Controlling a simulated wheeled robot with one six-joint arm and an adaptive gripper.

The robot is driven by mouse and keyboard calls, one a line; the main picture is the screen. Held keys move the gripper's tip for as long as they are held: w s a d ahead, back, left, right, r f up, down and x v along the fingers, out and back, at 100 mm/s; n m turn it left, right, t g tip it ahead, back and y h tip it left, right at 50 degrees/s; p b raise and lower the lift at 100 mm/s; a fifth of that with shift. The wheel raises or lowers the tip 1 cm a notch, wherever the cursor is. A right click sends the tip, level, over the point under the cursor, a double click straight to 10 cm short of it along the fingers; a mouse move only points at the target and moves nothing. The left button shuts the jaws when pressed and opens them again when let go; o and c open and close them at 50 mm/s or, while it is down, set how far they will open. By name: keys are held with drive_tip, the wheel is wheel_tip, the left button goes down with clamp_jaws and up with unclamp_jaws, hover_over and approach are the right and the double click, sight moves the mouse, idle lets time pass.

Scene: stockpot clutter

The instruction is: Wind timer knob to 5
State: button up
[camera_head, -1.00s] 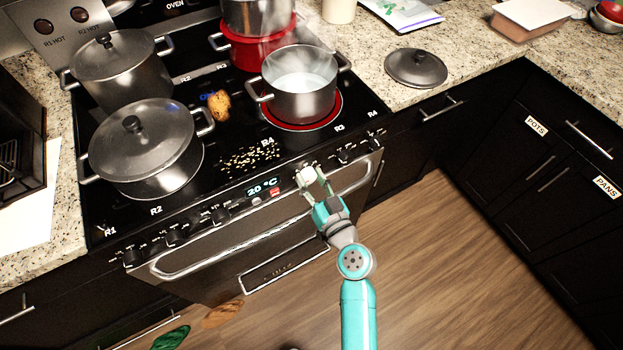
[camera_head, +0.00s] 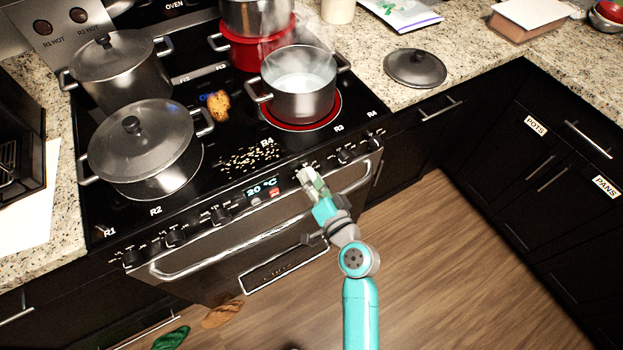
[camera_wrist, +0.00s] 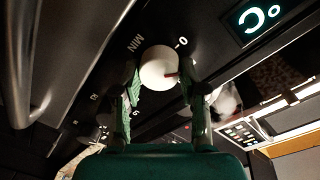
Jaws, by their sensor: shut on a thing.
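The timer knob (camera_wrist: 159,66) is a round white knob on the dark front panel of the stove, with a red mark on its right side. "MIN" is printed to its left and "0" at its upper right; other numbers are partly hidden by my fingers. The red mark points right, a little below the 0. My gripper (camera_wrist: 161,84) is shut on the knob, one finger on each side.
The display (camera_head: 262,188) reads 20 °C. Black knobs (camera_head: 346,156) line the panel on both sides, close to my gripper. The oven handle (camera_head: 230,240) runs just below. A steaming pot (camera_head: 298,88) stands on a glowing red burner above. The floor at right is clear.

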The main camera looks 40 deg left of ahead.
drive_tip(key=shift+m, duration=0.8)
drive_tip(key=o, duration=1.1)
drive_tip(key=shift+o, duration=0.2)
drive_tip(key=shift+d, duration=0.15)
drive_tip(key=v, duration=1.1)
drive_tip(key=shift+d, duration=0.35)
